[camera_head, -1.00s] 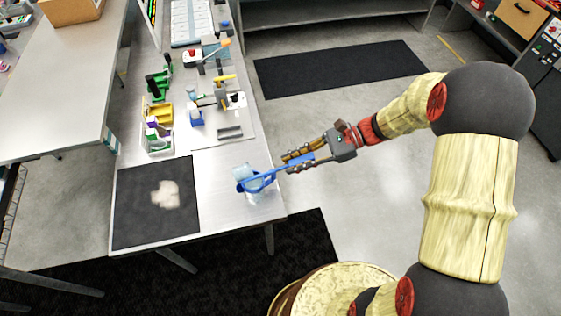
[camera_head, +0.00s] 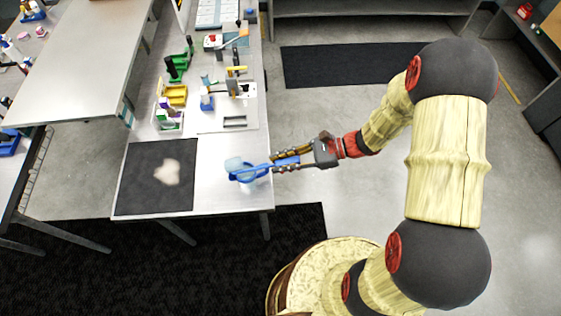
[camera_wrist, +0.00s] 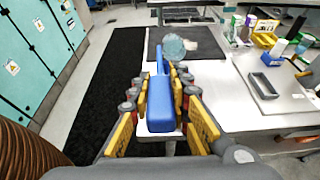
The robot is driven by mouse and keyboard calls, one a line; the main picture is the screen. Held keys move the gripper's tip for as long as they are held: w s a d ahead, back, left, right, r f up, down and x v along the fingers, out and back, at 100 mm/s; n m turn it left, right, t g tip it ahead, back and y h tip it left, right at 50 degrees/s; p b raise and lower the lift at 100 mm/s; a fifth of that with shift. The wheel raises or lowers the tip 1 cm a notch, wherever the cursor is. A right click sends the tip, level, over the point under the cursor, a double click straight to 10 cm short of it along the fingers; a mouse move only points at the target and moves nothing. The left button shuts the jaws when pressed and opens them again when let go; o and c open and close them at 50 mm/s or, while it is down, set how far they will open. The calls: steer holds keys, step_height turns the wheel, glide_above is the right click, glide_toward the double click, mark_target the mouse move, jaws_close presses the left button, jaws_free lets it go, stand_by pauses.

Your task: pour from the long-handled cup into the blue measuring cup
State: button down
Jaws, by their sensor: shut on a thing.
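My gripper (camera_head: 280,162) is shut on the blue handle (camera_wrist: 160,105) of the long-handled cup. Its handle runs left to a blue bowl (camera_head: 245,175) over the table's right front part. A pale blue, see-through cup shape (camera_head: 234,163) overlaps the bowl. In the wrist view a see-through cup (camera_wrist: 174,46) shows beyond the handle's far end, in front of the dark mat. The two vessels overlap, so I cannot tell clearly which is the blue measuring cup, whether they touch, or how far the held cup tilts. No stream of contents can be made out.
A dark mat (camera_head: 135,185) with a pale patch lies left on the white table (camera_head: 215,150). A yellow bin (camera_head: 174,95), a grey tray (camera_wrist: 262,86) and a fixture board with tools stand farther back.

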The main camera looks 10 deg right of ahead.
steer(key=shift+d+f+y+b, duration=0.1)
steer(key=shift+f+y+b, duration=0.25)
steer(key=shift+b, duration=0.2)
steer(key=shift+d+f+y+b, duration=0.3)
steer(key=shift+f+y+b, duration=0.65)
steer(key=shift+b, duration=1.2)
steer(key=shift+d+f+y+b, duration=0.25)
steer(key=shift+f+y+b, duration=0.6)
steer(key=shift+b, duration=1.25)
steer(key=r+h+p, duration=0.1)
steer(key=r+p, duration=0.2)
steer(key=p, duration=0.2)
steer(key=a+r+h+p, duration=0.1)
steer(key=r+h+p, duration=0.1)
steer(key=p, duration=0.4)
steer(key=r+h+p, duration=0.1)
steer(key=r+p, duration=0.4)
steer(key=p, duration=0.1)
steer(key=shift+a+h, duration=0.25)
steer(key=shift+h, duration=0.1)
stand_by(0.7)
